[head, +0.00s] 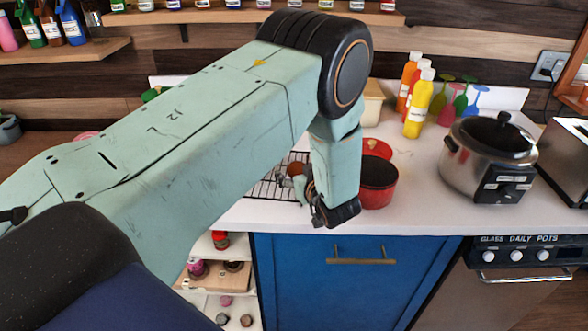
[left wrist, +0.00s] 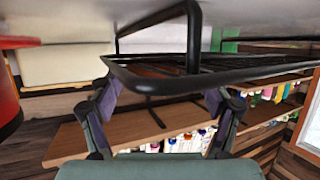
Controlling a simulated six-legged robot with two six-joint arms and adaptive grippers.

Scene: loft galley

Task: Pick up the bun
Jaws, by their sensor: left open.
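A small brownish-red rounded thing, likely the bun (head: 296,169), shows on a black wire rack (head: 266,187) in the head view, partly hidden by my left arm. My left gripper (head: 310,196) is beside the rack's right side, low near the counter's front edge; its fingers are partly hidden. The wire rack (left wrist: 165,82) is close in front of the fingers there. I cannot make out the bun in that view. My right gripper is not in view.
A red pot (head: 381,192) stands just right of my left gripper. Sauce bottles (head: 418,105), a steel cooker (head: 490,165) and a toaster (head: 568,150) are farther right. The white counter (head: 425,205) between pot and cooker is clear.

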